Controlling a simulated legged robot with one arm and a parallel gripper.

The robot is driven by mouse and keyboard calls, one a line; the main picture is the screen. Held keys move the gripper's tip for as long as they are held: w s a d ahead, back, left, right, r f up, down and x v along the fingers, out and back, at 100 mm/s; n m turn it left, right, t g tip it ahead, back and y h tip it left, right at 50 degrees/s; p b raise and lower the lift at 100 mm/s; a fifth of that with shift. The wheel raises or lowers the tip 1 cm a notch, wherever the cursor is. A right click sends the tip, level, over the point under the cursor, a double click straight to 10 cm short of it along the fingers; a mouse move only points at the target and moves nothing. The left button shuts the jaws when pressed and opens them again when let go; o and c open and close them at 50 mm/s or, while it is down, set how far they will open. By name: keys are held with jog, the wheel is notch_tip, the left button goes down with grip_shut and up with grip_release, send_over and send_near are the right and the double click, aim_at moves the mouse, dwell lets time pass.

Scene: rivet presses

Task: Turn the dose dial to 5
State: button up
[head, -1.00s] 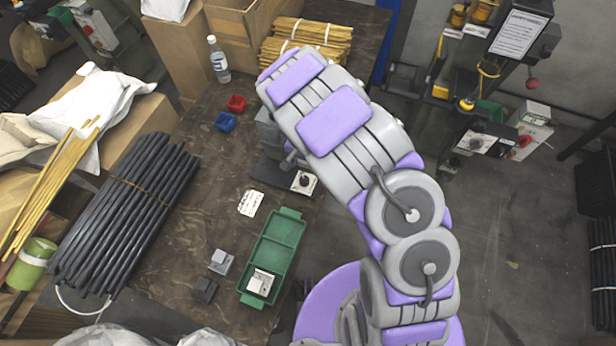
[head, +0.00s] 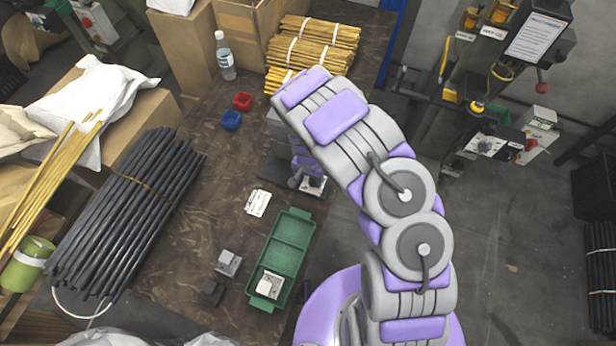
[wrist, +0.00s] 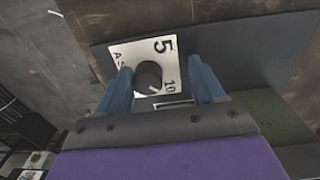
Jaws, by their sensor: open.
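The dose dial is a dark round knob (wrist: 148,77) on a white square plate (wrist: 126,52) marked 5, 10 and a partly hidden letter label. A short pale mark shows at the knob's lower right edge, on the side of the 10. In the head view my gripper (head: 305,179) is over the plate (head: 314,190) and hides most of the dial.
A green tray (head: 290,243) holding a pale block stands near the dial, with a printed card (head: 258,203) beside it. Dark rods (head: 130,210) lie at left.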

jog(key=d, duration=0.2)
jog(key=shift+d+r, duration=0.25)
jog(key=shift+d, duration=0.05)
jog(key=c, duration=0.4)
jog(key=shift+d, duration=0.1)
jog(key=shift+c, duration=1)
jog(key=shift+a+f, duration=0.1)
jog(key=shift+a, duration=0.65)
jog(key=c, duration=0.4)
jog(key=shift+d, duration=0.25)
jog(key=shift+c, duration=0.2)
